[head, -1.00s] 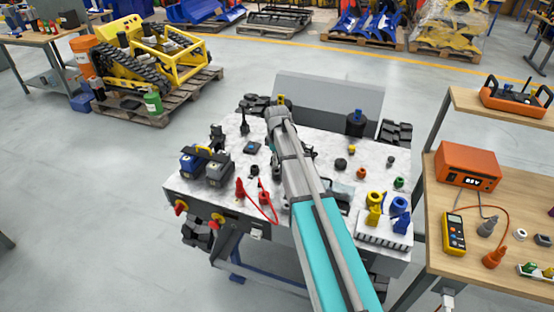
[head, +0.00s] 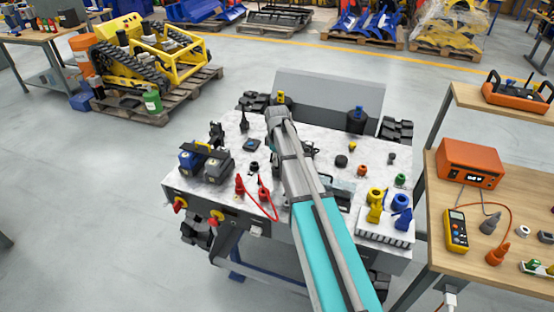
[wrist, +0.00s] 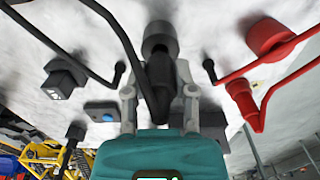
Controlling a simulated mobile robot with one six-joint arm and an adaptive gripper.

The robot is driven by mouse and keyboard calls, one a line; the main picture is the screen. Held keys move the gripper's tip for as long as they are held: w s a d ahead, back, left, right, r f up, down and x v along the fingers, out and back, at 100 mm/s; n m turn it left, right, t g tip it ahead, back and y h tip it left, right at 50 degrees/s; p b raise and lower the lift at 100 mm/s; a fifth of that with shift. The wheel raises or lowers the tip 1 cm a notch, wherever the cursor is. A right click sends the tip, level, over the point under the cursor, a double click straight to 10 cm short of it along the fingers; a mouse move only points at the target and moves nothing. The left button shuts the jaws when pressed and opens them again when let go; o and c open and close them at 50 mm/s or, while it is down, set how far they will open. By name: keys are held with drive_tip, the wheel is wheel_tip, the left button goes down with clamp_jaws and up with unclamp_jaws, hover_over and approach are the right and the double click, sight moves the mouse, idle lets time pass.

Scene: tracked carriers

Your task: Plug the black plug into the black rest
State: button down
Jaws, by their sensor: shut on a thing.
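In the wrist view my gripper (wrist: 160,103) has its two grey fingers closed on the black plug (wrist: 159,76), a dark tapered piece with a black cable. The black rest (wrist: 158,38), a dark round cylinder, stands directly beyond the plug's far end. Plug and rest overlap in this view, roughly in line. I cannot tell whether the plug is in the rest or only in front of it. In the head view my arm hides the gripper and the plug.
A red rest (wrist: 265,36) and a red plug (wrist: 240,98) with a red cable are to the right in the wrist view. A black box-shaped part (wrist: 64,78) is at left. Black cables cross nearby.

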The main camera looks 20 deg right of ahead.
drive_tip(key=shift+f+b, duration=0.95)
drive_tip(key=shift+f, duration=0.05)
drive_tip(key=shift+c, duration=1.8)
unclamp_jaws()
drive_tip(key=shift+r, duration=0.2)
wheel_tip(320, 180, up, 10)
drive_tip(key=p, duration=1)
drive_tip(key=w+a+f+b, duration=0.1)
drive_tip(key=a, duration=0.1)
drive_tip(key=w+a+f+b, duration=0.1)
drive_tip(key=w+a+f, duration=0.1)
drive_tip(key=w+a+f+b, duration=0.1)
drive_tip(key=w+a+b, duration=0.1)
drive_tip(key=shift+a+f, duration=0.25)
drive_tip(key=shift+f, duration=0.05)
drive_tip(key=shift+w+a+f+b, duration=0.3)
drive_tip(key=shift+a+b, duration=0.1)
drive_tip(key=shift+a, duration=0.2)
drive_tip(key=s+d+m, duration=0.1)
drive_tip(key=s+m, duration=0.9)
drive_tip(key=s, duration=1.9)
drive_tip(key=shift+d+m, duration=0.4)
